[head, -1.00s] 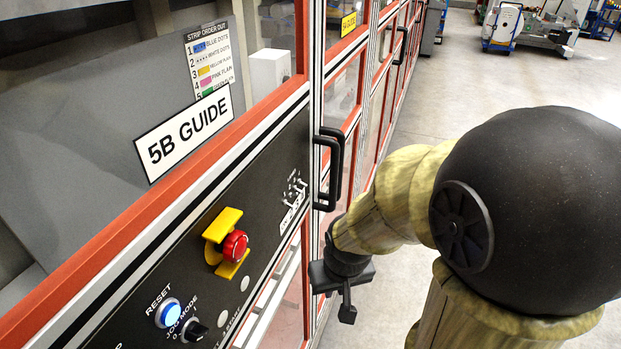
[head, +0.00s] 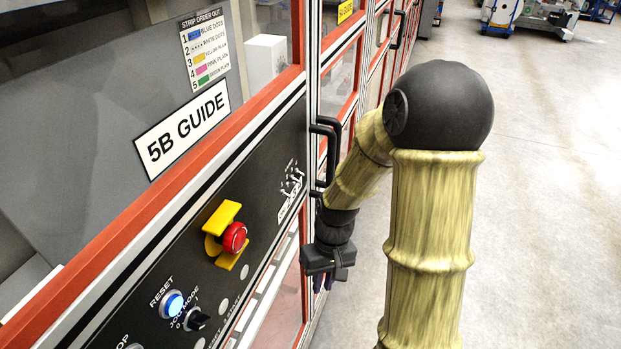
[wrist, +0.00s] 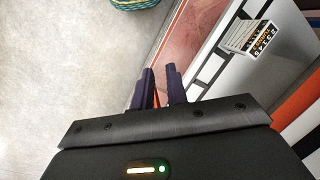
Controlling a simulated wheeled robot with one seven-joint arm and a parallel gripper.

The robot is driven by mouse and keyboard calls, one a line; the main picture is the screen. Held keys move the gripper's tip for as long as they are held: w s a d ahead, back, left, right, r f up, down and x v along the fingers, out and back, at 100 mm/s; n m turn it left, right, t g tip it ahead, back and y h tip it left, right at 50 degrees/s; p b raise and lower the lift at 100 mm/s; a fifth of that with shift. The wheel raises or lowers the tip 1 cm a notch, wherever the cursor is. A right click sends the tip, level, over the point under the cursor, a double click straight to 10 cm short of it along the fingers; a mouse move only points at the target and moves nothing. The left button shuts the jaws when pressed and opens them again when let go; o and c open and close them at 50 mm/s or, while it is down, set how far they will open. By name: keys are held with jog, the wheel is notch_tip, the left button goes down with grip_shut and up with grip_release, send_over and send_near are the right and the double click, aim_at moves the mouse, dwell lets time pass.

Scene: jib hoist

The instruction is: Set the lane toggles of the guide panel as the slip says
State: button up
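The lane toggles (head: 291,180) are a small cluster of light levers on the black guide panel (head: 262,190), near its right edge. Their positions are too small to read. The slip (head: 205,52), headed STRIP ORDER OUT, is behind the window above the 5B GUIDE label (head: 182,130). Its rows read 1 blue dots, 2 white dots, 3 yellow plain, 4 pink plain, 5 green plain. My gripper (head: 322,282) hangs below and right of the toggles, apart from them, its fingers pointing down. In the wrist view my gripper (wrist: 160,80) shows a narrow gap and nothing held.
A black door handle (head: 328,150) stands out just right of the toggles. A red stop button (head: 234,237) in a yellow guard, a lit blue RESET button (head: 172,304) and a JOG MODE knob (head: 198,319) are lower left.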

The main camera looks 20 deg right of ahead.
jog(key=w+d+r+n+y+p, duration=0.15)
jog(key=w+r+y+p, duration=0.3)
jog(key=w+y, duration=0.65)
jog(key=s+d+r+t+y, duration=0.1)
jog(key=d+r+t+y, duration=0.2)
jog(key=d+r, duration=0.2)
jog(key=s+d+r+t+y+p, duration=0.1)
jog(key=d+r+y, duration=0.3)
jog(key=d, duration=0.6)
jog(key=shift+d+r+n+t, duration=0.35)
jog(key=shift+r+n+t, duration=0.15)
jog(key=shift+t, duration=0.4)
